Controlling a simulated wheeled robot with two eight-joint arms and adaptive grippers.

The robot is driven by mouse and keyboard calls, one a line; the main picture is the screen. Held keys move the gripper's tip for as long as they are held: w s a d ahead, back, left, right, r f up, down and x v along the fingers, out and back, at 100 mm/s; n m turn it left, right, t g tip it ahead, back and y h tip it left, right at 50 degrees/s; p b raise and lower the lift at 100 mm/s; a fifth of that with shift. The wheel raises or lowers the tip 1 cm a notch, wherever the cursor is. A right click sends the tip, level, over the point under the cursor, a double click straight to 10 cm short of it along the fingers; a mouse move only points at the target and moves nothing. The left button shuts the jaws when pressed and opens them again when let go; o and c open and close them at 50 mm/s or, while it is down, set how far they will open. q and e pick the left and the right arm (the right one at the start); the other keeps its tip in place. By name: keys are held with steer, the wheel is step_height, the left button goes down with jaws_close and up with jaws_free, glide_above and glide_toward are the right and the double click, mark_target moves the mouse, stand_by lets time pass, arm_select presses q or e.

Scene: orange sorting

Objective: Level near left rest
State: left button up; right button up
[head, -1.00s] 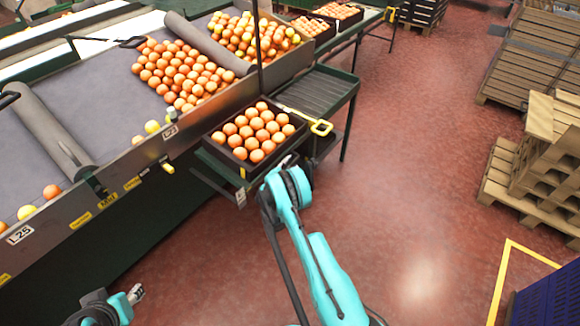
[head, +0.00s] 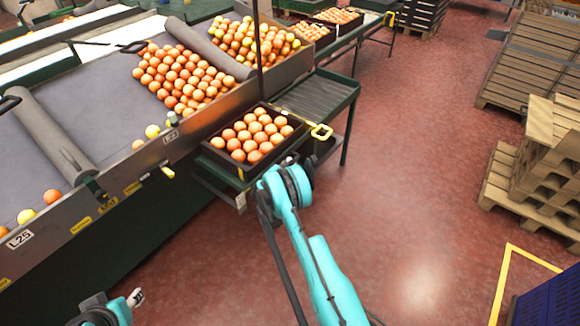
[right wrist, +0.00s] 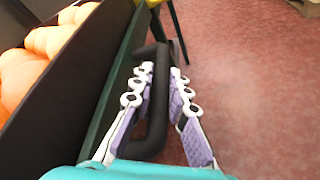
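A dark crate of oranges (head: 212,150) sits on the near green rest (head: 222,187) beside the grading table. In the right wrist view its dark wall (right wrist: 70,75) stands at the left, beside the rest's green edge (right wrist: 108,100). My right gripper (head: 288,160) is at the crate's near right corner. In the right wrist view its purple-padded fingers (right wrist: 165,110) are apart, on either side of a black bar handle (right wrist: 158,95). A gap shows between handle and right finger. My left gripper (head: 135,297) is low at the left, far from the rest; its fingers are too small to read.
The grading table (head: 110,85) with loose fruit fills the left. Wooden pallets (head: 530,185) and a blue crate (head: 545,300) are at right. The middle floor is clear.

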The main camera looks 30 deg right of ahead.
steer(key=o, duration=0.4)
steer(key=shift+r, duration=0.15)
steer(key=v, duration=1.2)
steer(key=s+a+r+m+y, duration=0.3)
steer(key=s+r+m, duration=0.1)
steer(key=r, duration=0.5)
steer(key=s+a+r+m+y, duration=0.25)
steer(key=s+r+m, duration=0.2)
steer(key=r, duration=0.55)
steer(key=s+a+r+m+y, duration=0.1)
steer(key=s+a+m+y, duration=0.1)
steer(key=s, duration=0.6)
steer(key=s+a+r+m+y, duration=0.1)
steer(key=s+a+m+y, duration=0.1)
steer(key=s+a+m, duration=0.2)
steer(key=s+a+r+m+y, duration=0.2)
steer(key=s+a, duration=0.4)
steer(key=s, duration=0.6)
steer(key=shift+a+m+g, duration=0.35)
steer(key=shift+m+g, duration=0.05)
steer(key=shift+m, duration=0.35)
